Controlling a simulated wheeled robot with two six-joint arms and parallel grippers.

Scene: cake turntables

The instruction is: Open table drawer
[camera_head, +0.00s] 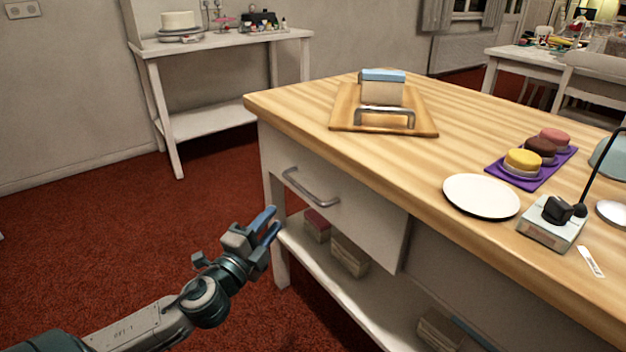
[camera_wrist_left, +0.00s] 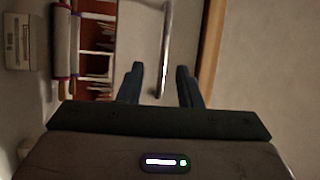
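The table drawer (camera_head: 345,205) is a white front under the wooden tabletop, and it looks closed. Its curved metal handle (camera_head: 310,188) is on the drawer front. My left gripper (camera_head: 268,222) is below and left of the handle, apart from it in the head view. In the left wrist view the fingers (camera_wrist_left: 160,82) are spread with a gap between them, and the handle bar (camera_wrist_left: 166,50) runs lengthwise ahead, lined up with that gap. Nothing is held. My right gripper is not in either view.
On the tabletop (camera_head: 450,140) are a wooden board (camera_head: 345,115) with a metal-handled block, a white plate (camera_head: 480,196), a purple tray (camera_head: 525,182) of small cakes and a grey device (camera_head: 552,228). The lower shelf (camera_head: 330,265) holds boxes. Red carpet (camera_head: 120,240) lies open at left.

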